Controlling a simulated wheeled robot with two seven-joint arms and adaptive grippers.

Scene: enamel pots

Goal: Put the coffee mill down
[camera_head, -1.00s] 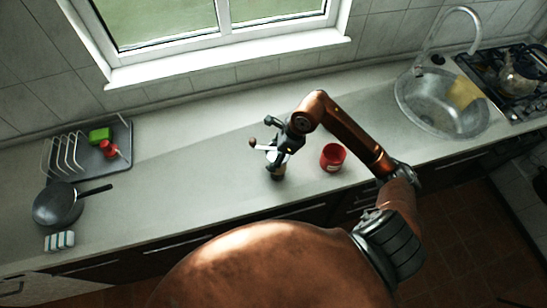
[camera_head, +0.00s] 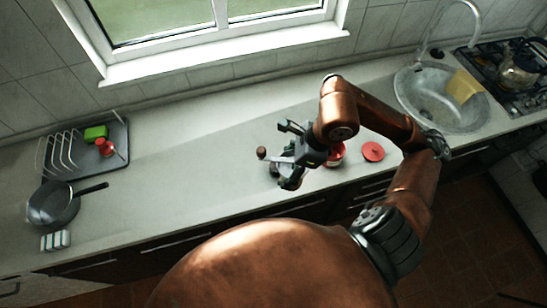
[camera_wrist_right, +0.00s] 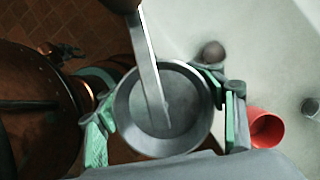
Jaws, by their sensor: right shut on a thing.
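The coffee mill (camera_head: 275,170) is over the counter, near the front edge, upright as far as it shows. Its light crank arm and brown knob point left in the head view. My right gripper (camera_head: 291,153) is shut around the mill and hides much of its body. In the right wrist view the mill's round grey top (camera_wrist_right: 187,108) sits between the green-padded fingers of the gripper (camera_wrist_right: 165,128). I cannot tell whether the base touches the counter. My left gripper is not in view.
A red can (camera_head: 337,156), partly hidden by my gripper, stands close right of the mill; a red lid (camera_head: 373,151) lies further right. The counter (camera_head: 190,175) left of the mill is clear up to the dish rack (camera_head: 118,155) and pan (camera_head: 52,205). The sink (camera_head: 425,100) is at right.

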